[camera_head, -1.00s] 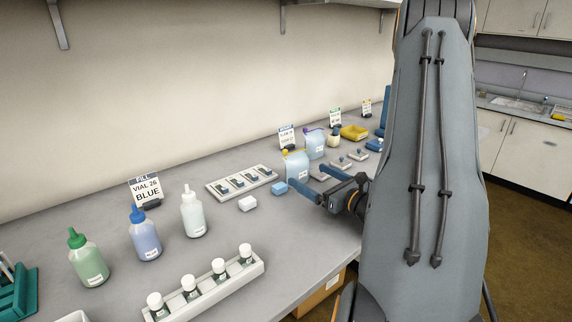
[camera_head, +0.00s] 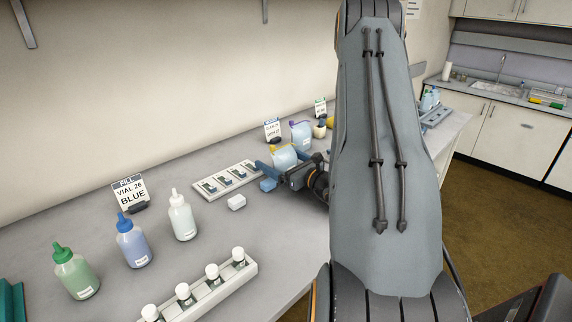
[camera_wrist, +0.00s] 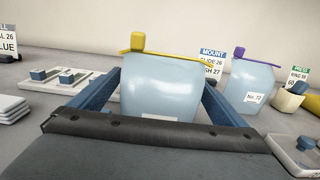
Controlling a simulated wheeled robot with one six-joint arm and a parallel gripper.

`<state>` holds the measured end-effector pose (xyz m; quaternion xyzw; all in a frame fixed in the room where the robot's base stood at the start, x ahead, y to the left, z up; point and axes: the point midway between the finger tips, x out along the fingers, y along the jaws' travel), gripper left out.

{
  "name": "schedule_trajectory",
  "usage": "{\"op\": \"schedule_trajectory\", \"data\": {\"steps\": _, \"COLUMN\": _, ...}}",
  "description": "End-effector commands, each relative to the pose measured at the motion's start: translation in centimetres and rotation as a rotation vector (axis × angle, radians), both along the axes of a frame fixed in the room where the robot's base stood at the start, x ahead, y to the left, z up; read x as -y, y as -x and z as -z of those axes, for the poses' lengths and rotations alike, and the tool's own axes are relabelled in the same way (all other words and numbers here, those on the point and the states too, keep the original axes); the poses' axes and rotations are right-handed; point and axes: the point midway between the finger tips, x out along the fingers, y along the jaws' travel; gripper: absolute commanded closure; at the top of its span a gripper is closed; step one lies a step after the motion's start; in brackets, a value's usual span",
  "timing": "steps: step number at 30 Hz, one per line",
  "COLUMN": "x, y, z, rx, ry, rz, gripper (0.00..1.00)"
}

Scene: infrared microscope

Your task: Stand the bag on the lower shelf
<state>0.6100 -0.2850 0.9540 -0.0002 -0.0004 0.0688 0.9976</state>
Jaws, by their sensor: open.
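A pale blue, translucent bag with a yellow cap and top bar (camera_head: 285,156) stands upright on the grey bench. It fills the middle of the wrist view (camera_wrist: 162,85). My gripper (camera_head: 284,166) is open, with a blue finger on each side of this bag; in the wrist view (camera_wrist: 158,100) gaps between fingers and bag are hard to judge. The bag's lower part is hidden by my gripper. A similar bag with a purple top (camera_head: 300,134) stands just behind to the right, also in the wrist view (camera_wrist: 251,82). I cannot make out the lower shelf.
Green (camera_head: 75,273), blue (camera_head: 133,242) and white (camera_head: 182,217) bottles and a vial rack (camera_head: 205,292) stand nearer. A label stand (camera_head: 272,130) is behind the bags. Open floor (camera_head: 497,215) lies right.

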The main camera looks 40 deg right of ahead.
Motion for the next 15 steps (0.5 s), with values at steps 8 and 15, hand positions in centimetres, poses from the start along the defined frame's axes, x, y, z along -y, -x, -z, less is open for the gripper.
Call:
{"op": "schedule_trajectory", "data": {"steps": 8, "x": -0.07, "y": -0.52, "z": 0.1, "rx": -0.001, "ry": -0.001, "rz": 0.001, "gripper": 0.04}}
{"op": "schedule_trajectory", "data": {"steps": 15, "x": -0.07, "y": -0.5, "z": 0.08, "rx": -0.001, "ry": -0.001, "rz": 0.001, "gripper": 0.39}}
